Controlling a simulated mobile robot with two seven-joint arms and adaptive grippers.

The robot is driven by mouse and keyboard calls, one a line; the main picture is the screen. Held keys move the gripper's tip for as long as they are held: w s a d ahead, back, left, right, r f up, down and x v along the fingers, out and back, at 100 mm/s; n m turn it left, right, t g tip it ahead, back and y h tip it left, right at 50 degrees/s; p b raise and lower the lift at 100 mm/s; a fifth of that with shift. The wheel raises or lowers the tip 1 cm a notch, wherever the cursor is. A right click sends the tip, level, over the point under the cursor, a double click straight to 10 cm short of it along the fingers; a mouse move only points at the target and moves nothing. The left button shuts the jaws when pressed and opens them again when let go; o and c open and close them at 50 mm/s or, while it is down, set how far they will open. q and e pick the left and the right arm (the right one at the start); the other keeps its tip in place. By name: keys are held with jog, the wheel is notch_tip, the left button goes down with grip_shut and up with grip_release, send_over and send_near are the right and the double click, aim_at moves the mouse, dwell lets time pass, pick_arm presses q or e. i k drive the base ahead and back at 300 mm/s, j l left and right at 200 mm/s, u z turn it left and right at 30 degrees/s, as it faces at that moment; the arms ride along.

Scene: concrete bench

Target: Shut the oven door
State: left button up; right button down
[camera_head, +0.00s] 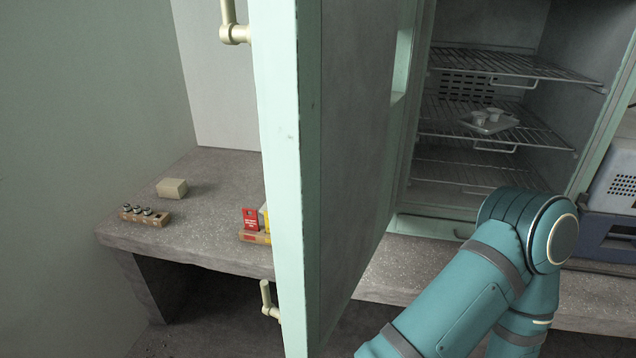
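The oven door (340,170) is pale green and stands wide open, swung out toward me from the left side of the oven. Its edge faces me, and pale handle parts (235,34) show on its outer side. The oven's inside (490,120) is open to view, with wire racks (510,65). My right arm comes up from the bottom right in front of the oven and bends at a teal joint. Its gripper is not in view. My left gripper is not in view either.
A small tray (480,128) with white cups sits on the middle rack. The concrete bench (215,190) holds a beige block (172,188), a holder with small vials (145,216) and a red box (250,219) left of the door. Right of the oven is a blue-grey crate (606,236).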

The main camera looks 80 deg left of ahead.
aim_at(334, 81)
jog(key=k+z, duration=1.15)
jog(key=k, duration=0.45)
jog(key=u, duration=2.25)
